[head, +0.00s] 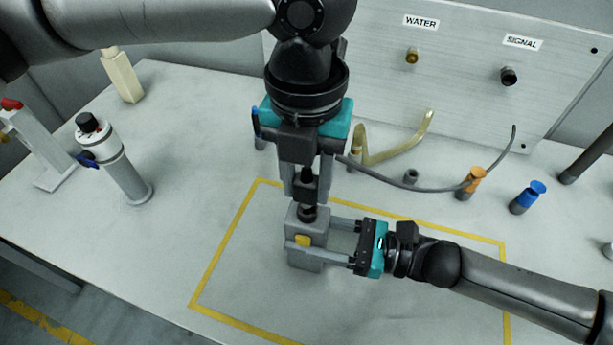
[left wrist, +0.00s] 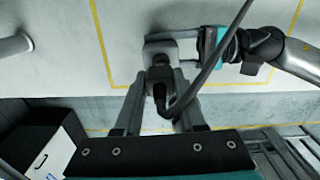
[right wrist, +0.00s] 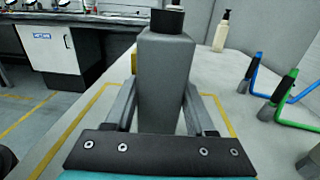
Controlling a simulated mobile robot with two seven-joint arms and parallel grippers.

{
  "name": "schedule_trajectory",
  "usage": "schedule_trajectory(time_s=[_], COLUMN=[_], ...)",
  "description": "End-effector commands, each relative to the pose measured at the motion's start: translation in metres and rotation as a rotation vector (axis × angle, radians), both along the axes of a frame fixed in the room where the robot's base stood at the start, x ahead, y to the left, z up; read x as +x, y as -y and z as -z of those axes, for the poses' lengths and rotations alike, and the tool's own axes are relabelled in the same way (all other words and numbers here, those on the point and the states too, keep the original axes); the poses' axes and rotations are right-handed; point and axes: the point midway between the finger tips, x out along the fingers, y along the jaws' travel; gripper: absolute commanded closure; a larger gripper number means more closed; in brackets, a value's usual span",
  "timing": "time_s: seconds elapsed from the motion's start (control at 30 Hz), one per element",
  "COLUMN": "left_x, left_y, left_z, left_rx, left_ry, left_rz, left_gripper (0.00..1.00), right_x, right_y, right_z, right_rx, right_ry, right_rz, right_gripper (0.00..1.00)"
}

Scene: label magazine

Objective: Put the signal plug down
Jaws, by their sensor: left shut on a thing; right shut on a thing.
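The signal plug (head: 305,182) is a black plug with a dark cable, gripped upright between the fingers of my left gripper (head: 306,192). It also shows in the left wrist view (left wrist: 160,78). It is directly above a grey block (head: 305,257) with a yellow tab; a black part shows between them, and I cannot tell whether the plug is seated in it. My right gripper (head: 312,236) is shut on the grey block from the right. The block stands upright in the right wrist view (right wrist: 166,85). The signal port (head: 508,75) on the panel is empty.
A yellow outline (head: 225,233) marks the work area. A white cylinder (head: 125,175) stands left. The outlined area's front is clear.

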Motion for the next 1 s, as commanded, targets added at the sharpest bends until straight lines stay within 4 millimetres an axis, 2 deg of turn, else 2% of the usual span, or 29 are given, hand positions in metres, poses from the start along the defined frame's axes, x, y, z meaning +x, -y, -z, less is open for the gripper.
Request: schedule_trajectory(time_s=[0.63,0.67,0.9,1.0], left_x=[0.0,0.0,0.0,0.0], left_y=[0.0,0.0,0.0,0.0], left_z=[0.011,0.011,0.011,0.011], left_rx=[0.0,0.0,0.0,0.0], left_ry=[0.0,0.0,0.0,0.0], left_rz=[0.0,0.0,0.0,-0.001], left_gripper=[1.0,0.57,0.31,0.31], right_x=[0.0,0.0,0.0,0.0], right_y=[0.0,0.0,0.0,0.0], right_z=[0.0,0.0,0.0,0.0], right_rx=[-0.001,-0.001,-0.001,-0.001], right_ry=[0.0,0.0,0.0,0.0], right_rz=[0.0,0.0,0.0,0.0], right_gripper=[1.0,1.0,1.0,1.0])
